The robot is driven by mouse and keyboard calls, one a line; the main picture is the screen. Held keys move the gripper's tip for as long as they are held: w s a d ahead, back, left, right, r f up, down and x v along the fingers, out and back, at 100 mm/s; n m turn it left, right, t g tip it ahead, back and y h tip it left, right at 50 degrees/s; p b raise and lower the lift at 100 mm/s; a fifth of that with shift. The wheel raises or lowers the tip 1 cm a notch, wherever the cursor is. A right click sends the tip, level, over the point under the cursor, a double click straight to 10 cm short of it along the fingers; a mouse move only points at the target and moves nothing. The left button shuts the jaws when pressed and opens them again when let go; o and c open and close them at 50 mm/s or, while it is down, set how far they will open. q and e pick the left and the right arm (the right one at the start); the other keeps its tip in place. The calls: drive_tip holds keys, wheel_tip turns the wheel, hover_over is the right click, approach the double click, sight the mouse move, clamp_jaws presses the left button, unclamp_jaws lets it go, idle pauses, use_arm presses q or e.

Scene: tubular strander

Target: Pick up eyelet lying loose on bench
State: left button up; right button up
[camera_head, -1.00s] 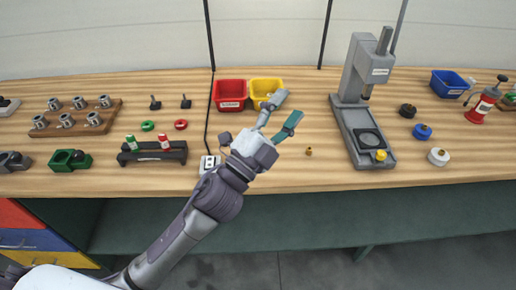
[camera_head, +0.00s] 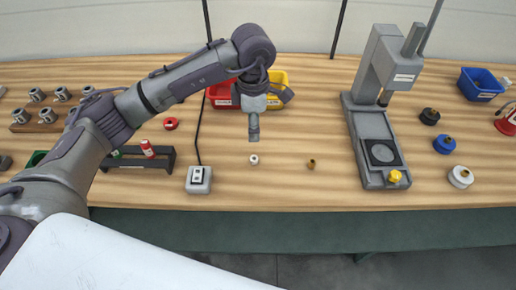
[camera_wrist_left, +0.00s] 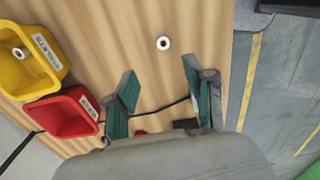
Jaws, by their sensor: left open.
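A small pale eyelet (camera_head: 254,159) with a dark hole lies loose on the bare wood of the bench (camera_head: 280,190). In the left wrist view the eyelet (camera_wrist_left: 163,43) lies beyond the fingertips, between their lines. My left gripper (camera_head: 254,130) points down, just behind the eyelet in the head view. Its two teal fingers stand apart in the left wrist view (camera_wrist_left: 158,82), with nothing between them. It does not touch the eyelet. My right gripper is out of view.
A brass piece (camera_head: 311,163) lies to the right of the eyelet. A grey press (camera_head: 372,125) stands further right. A red bin (camera_head: 219,95) and a yellow bin (camera_head: 279,78) are behind my gripper. A white switch box (camera_head: 198,179) with a cable is at left.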

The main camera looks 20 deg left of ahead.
use_arm(q)
drive_tip(key=p, duration=0.1)
hover_over(253, 158)
drive_tip(key=s, duration=0.1)
wheel_tip(253, 158, down, 5)
drive_tip(key=shift+d+r, duration=0.1)
drive_tip(key=shift+r, duration=0.1)
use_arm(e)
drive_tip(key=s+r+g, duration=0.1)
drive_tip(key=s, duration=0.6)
use_arm(q)
drive_tip(key=shift+w+f, duration=0.2)
drive_tip(key=shift+f, duration=0.35)
drive_tip(key=shift+w+f, duration=0.15)
drive_tip(key=shift+f, duration=0.4)
wheel_tip(253, 158, down, 2)
drive_tip(key=shift+p, duration=1.05)
wheel_tip(253, 158, down, 3)
drive_tip(key=shift+w+r+p, duration=0.1)
drive_tip(key=shift+r+p, duration=0.1)
drive_tip(key=shift+p, duration=0.15)
drive_tip(key=shift+f, duration=0.45)
drive_tip(key=c, duration=0.8)
drive_tip(key=shift+c, duration=0.6)
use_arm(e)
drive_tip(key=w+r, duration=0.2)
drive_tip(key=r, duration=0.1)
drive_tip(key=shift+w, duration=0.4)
